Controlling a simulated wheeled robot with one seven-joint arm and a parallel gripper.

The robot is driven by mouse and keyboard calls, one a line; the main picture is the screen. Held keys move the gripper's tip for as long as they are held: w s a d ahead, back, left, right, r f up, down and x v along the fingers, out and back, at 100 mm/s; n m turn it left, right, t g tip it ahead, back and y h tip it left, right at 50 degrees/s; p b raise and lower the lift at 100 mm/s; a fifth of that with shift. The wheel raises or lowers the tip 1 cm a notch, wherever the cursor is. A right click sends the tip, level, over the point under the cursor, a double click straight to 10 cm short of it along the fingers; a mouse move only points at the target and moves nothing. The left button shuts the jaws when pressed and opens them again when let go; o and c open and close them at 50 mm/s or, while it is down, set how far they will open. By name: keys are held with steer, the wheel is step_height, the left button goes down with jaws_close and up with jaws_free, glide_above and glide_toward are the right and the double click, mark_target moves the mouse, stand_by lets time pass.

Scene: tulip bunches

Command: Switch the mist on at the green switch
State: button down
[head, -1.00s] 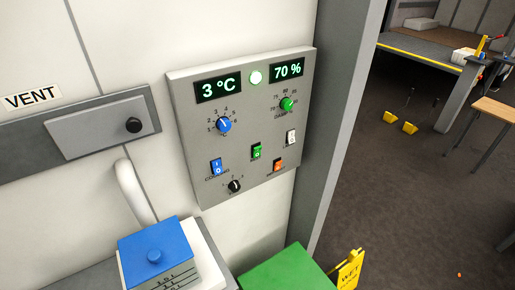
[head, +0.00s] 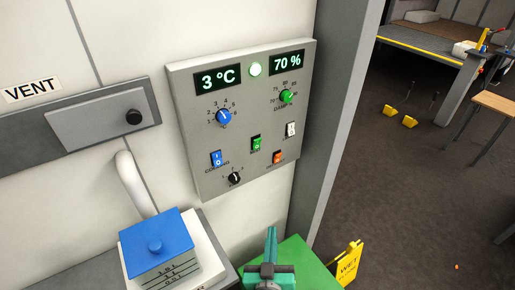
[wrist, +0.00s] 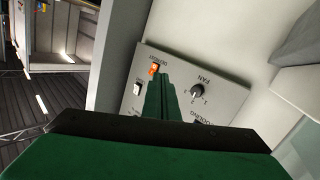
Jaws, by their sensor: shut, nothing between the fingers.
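The green switch (head: 256,144) sits in the middle of the grey control panel (head: 215,185) on the wall. In the head view my gripper (head: 271,232) is below the panel, apart from it, its green fingers pointing up. In the wrist view my gripper (wrist: 159,78) is shut and empty, pointing toward the panel (wrist: 222,100). The fingers hide the green switch there. The orange switch (wrist: 154,69) shows by the fingertips, with the white switch (wrist: 138,88) to the left and the fan knob (wrist: 196,90) to the right.
On the panel are a blue switch (head: 217,158), a blue dial (head: 223,116) and a green dial (head: 286,96). The displays read 3 °C and 70 %. A yellow wet-floor sign (head: 348,265) stands at lower right.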

mark_target(257, 143)
steer(key=w+r+h, duration=0.1)
steer(key=w+r, duration=1.1)
steer(key=shift+d+t, duration=0.25)
steer(key=shift+t, duration=0.15)
steer(key=shift+w+r, duration=0.15)
steer(key=shift+r, duration=0.05)
steer(key=w+a+r, duration=0.3)
steer(key=w+a, duration=0.1)
steer(key=w, duration=0.2)
steer(key=shift+w+a, duration=0.2)
steer(key=shift+r, duration=0.15)
stand_by(1.3)
steer(key=shift+w+a+r, duration=0.1)
steer(key=shift+w+a, duration=0.15)
steer(key=shift+w, duration=0.1)
steer(key=shift+w+a+r, duration=0.1)
steer(key=shift+w+a, duration=0.1)
steer(key=shift+w, duration=0.1)
stand_by(0.8)
steer(key=shift+s, duration=0.1)
